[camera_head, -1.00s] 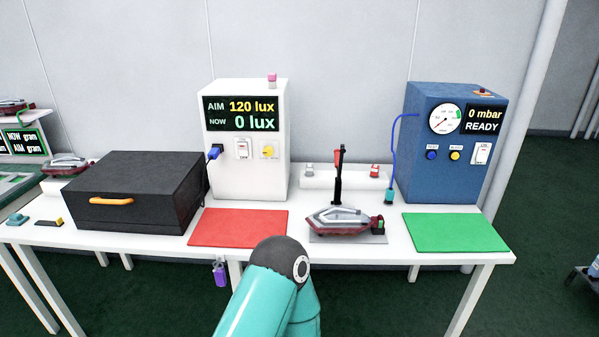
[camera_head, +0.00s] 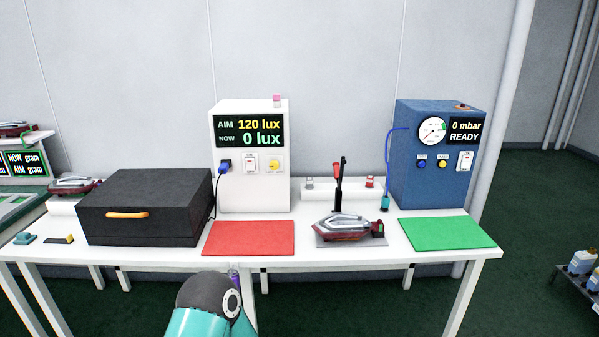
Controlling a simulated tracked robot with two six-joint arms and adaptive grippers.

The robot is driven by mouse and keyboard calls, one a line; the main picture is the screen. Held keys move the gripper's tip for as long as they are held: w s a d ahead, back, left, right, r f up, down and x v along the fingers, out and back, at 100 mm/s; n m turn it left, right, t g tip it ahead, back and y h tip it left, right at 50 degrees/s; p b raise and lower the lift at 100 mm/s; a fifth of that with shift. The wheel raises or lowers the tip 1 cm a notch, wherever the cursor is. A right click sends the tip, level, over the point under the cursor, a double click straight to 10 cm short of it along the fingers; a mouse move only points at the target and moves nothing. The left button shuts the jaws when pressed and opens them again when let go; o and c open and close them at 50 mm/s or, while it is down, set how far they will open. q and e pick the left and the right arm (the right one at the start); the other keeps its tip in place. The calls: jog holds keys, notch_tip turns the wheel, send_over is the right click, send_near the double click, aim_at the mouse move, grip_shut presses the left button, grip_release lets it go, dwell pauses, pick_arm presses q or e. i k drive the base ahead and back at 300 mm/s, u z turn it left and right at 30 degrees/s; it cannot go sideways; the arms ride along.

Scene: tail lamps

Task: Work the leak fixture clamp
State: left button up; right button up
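The leak fixture clamp (camera_head: 338,186) stands upright behind a grey plate, with a red-tipped handle and a black lever raised. A red and silver tail lamp (camera_head: 345,228) lies on the plate (camera_head: 381,241) in front of the clamp post. The blue leak tester (camera_head: 405,180) stands to the right, showing 0 mbar and READY. A blue hose (camera_head: 388,160) hangs from it to a teal connector (camera_head: 385,203) beside the fixture. One teal arm of mine shows at the bottom, below the table's front edge. Neither gripper is in view.
A red mat (camera_head: 248,238) and a green mat (camera_head: 447,233) lie empty on either side of the fixture. A white lux meter box (camera_head: 225,192) and a black box with an orange handle (camera_head: 145,190) stand left on the white table (camera_head: 300,258). Bottles sit on a cart (camera_head: 585,290) far right.

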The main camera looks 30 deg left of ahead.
aim_at(336, 166)
jog(key=u, duration=0.4)
jog(key=i, duration=0.85)
jog(key=u, duration=0.1)
